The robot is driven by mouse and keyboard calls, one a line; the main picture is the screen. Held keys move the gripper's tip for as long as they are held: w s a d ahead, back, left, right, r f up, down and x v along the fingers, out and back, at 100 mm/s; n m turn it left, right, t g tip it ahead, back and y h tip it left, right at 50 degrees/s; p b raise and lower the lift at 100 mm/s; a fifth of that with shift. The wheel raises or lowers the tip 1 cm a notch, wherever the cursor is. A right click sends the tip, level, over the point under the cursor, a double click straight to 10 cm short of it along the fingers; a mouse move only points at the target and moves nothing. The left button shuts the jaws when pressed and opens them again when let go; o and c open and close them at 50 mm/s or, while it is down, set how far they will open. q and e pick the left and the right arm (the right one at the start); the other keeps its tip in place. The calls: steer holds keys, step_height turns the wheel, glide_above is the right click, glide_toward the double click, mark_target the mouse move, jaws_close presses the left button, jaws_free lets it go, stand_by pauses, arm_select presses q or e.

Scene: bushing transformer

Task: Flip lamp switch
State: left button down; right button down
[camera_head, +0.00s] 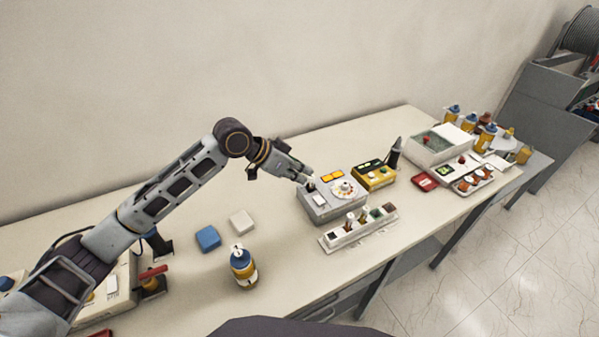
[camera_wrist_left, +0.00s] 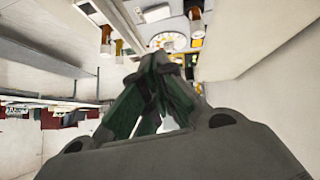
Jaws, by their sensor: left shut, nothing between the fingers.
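A grey box (camera_head: 326,203) with a round white dial (camera_head: 344,189), a white panel and a small dark switch (camera_head: 310,186) on top stands on the table. I take it for the unit with the lamp switch. My left gripper (camera_head: 307,175) is shut and empty, its fingertips at the box's upper left edge by the dark switch. I cannot tell if they touch it. In the left wrist view, the shut fingers (camera_wrist_left: 165,65) point toward the round dial (camera_wrist_left: 168,41). My right gripper is in neither view.
A white strip with several sockets (camera_head: 358,229) lies in front of the box. A yellow box (camera_head: 374,176) stands to its right. A bottle (camera_head: 243,267), a blue block (camera_head: 208,238) and a white block (camera_head: 242,222) stand to the left. The table between is clear.

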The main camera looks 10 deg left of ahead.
arm_select(q)
steer(key=p, duration=0.1)
glide_above(318, 201)
steer(key=f, duration=0.5)
steer(key=shift+w+f, duration=0.2)
steer(key=shift+w, duration=0.1)
step_height(318, 201, down, 2)
steer(key=shift+s+f, duration=0.1)
steer(key=shift+s, duration=0.05)
steer(key=shift+s+f+p, duration=0.15)
steer(key=shift+f+p, duration=0.25)
steer(key=shift+f, duration=0.5)
steer(key=shift+d, duration=0.1)
